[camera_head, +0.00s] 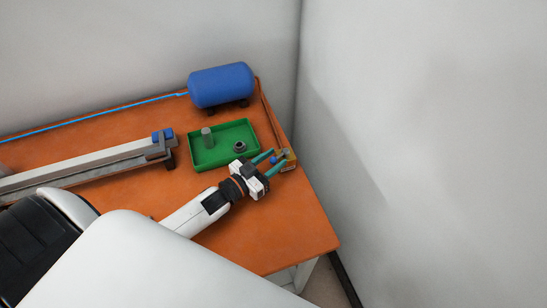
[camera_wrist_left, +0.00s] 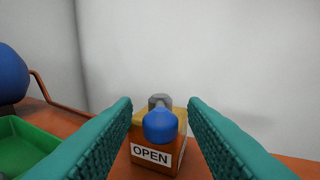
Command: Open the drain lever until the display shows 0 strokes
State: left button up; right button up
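The drain lever has a blue knob (camera_wrist_left: 160,125) on an orange-brown box (camera_wrist_left: 154,165) with a white label reading "OPEN". A grey round part (camera_wrist_left: 160,101) shows behind the knob. In the head view the box (camera_head: 290,160) stands at the table's right edge, with the blue knob (camera_head: 276,160) on its left side. My left gripper (camera_head: 270,163) is open, its green fingers on either side of the knob; in the wrist view the fingers (camera_wrist_left: 160,132) look apart from it. I cannot tell the exact depth. My right gripper is out of view. No stroke display is readable.
A green tray (camera_head: 193,152) holding a grey cylinder (camera_head: 207,138) and a dark ring (camera_head: 240,147) lies left of the box. A blue tank (camera_head: 221,85) stands behind it. A long grey rail (camera_head: 90,168) lies at left. The orange table's (camera_head: 300,225) front right is clear.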

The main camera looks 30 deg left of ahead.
pick_arm(q)
jog(key=shift+w+d, duration=0.15)
jog(key=shift+w, duration=0.2)
grip_shut()
jog(key=shift+h, duration=0.3)
jog(key=m+h, duration=0.1)
jog(key=g+h+b, duration=0.1)
jog(key=a+m, duration=0.1)
jog(key=shift+w+f+m+g+h+b, duration=0.1)
jog(key=shift+w+m+g+h+b, duration=0.2)
jog(key=shift+g+h, duration=0.1)
jog(key=shift+w+a+m+g+h+b, duration=0.1)
jog(key=shift+a+m+g+h+b, duration=0.15)
jog(key=shift+m+g+h+b, duration=0.5)
jog(key=shift+m+g+h, duration=0.25)
jog(key=shift+h, duration=0.3)
